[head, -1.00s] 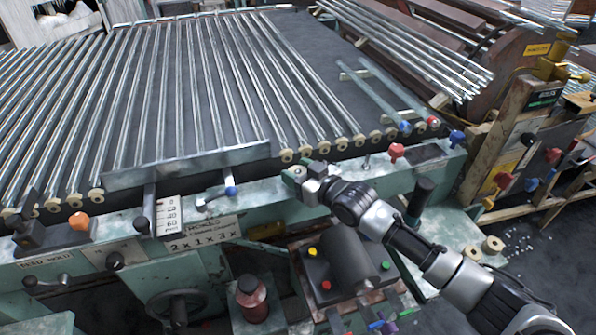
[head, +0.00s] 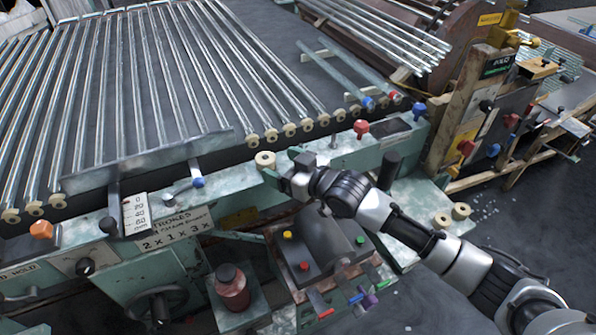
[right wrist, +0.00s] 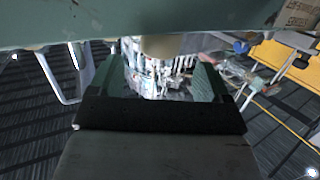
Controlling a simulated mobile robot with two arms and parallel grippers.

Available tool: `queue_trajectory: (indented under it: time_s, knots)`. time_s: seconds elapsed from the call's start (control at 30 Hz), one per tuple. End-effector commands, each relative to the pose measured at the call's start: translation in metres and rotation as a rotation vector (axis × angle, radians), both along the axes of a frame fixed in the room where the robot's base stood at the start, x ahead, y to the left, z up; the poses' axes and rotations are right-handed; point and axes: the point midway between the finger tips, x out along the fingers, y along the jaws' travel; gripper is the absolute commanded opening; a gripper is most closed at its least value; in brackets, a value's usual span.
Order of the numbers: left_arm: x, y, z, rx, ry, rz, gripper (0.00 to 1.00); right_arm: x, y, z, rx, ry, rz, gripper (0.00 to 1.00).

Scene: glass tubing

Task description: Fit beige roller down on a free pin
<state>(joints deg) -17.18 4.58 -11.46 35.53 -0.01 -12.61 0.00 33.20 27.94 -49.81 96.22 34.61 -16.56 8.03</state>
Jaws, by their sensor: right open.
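A beige roller (head: 265,160) stands upright on the green front rail (head: 230,182), by the tips of my right gripper (head: 281,166). Whether a pin is inside it cannot be told. My right gripper is open; in the right wrist view its two green fingers (right wrist: 155,82) are spread, with part of a beige roller (right wrist: 160,46) beyond them, cut by the rail above. A bare metal pin (head: 333,140) stands on the rail to the right. Two loose beige rollers (head: 441,221) (head: 461,211) lie on the green ledge at the right. My left gripper is not in view.
Long glass tubes (head: 160,80) lie across the bed, with a row of beige rollers at their front ends. A red knob (head: 361,128) and a black cylinder (head: 389,170) stand right of the bare pin. A button box (head: 318,250) sits below my right arm.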

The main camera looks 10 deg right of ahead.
Motion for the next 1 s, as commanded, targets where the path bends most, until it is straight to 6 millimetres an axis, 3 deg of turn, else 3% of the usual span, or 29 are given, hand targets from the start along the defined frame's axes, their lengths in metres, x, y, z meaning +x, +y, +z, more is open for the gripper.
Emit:
queue_trajectory:
  time_s: [0.1,0.3,1.0]
  knots:
    - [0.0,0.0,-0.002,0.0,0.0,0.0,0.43,-0.018,-0.017,0.002,-0.001,-0.001,0.0,0.79]
    - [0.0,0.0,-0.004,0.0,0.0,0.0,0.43,-0.035,-0.033,0.006,-0.001,0.001,0.001,0.79]
    - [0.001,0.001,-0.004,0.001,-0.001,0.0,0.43,-0.038,-0.036,0.008,0.0,0.0,0.001,0.79]
